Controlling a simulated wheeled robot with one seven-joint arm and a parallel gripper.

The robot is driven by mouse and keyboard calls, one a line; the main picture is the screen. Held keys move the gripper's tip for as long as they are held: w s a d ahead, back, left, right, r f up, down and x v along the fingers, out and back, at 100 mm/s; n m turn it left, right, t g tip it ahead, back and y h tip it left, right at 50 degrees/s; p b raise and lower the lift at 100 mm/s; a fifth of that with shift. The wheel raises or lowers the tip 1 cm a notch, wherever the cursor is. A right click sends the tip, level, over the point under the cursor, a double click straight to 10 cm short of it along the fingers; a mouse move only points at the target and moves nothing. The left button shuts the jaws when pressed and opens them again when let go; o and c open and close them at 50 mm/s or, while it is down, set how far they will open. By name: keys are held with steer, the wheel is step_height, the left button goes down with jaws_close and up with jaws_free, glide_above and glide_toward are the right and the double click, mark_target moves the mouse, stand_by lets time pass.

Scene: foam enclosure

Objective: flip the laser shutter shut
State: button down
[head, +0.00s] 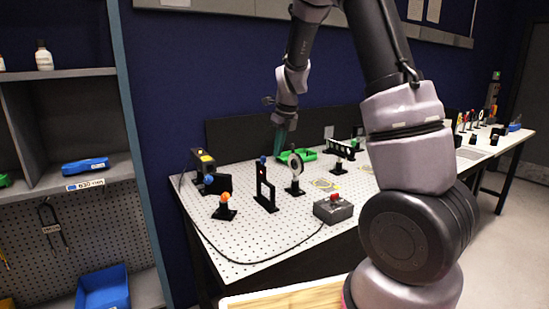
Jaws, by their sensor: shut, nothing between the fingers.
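My gripper (279,148) points down over the back of the white perforated table, small in the head view; its fingers are together with nothing seen between them. A black upright frame (265,186) with a blue knob on top and a small red spot stands in front of it, apart from it; it looks like the laser shutter, but I cannot tell its flap's position. A dark box with a yellow label (204,157), perhaps the laser, stands at the left.
An orange-topped post (225,199), a round white-faced mount (296,168) and a green tray (298,155) stand around the frame. A grey box with a red button (333,208) sits at the front, its black cable curving across the table. Shelves (70,180) are at left.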

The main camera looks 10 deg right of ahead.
steer(key=v, duration=0.6)
steer(key=shift+s+r, duration=0.1)
steer(key=shift+r, duration=0.05)
steer(key=s+r+n+t, duration=0.1)
steer(key=s+r+n, duration=0.3)
steer(key=s+n, duration=0.4)
steer(key=s+d+r+n+t, duration=0.1)
steer(key=s+r+n, duration=0.3)
steer(key=s+n, duration=0.5)
steer(key=s+d+r+n+t, duration=0.1)
steer(key=s+r+n+t, duration=0.1)
steer(key=s+r+n, duration=0.3)
steer(key=s+n, duration=0.4)
steer(key=shift+t+y, duration=0.3)
steer(key=shift+t, duration=0.1)
steer(key=shift+s+d, duration=0.15)
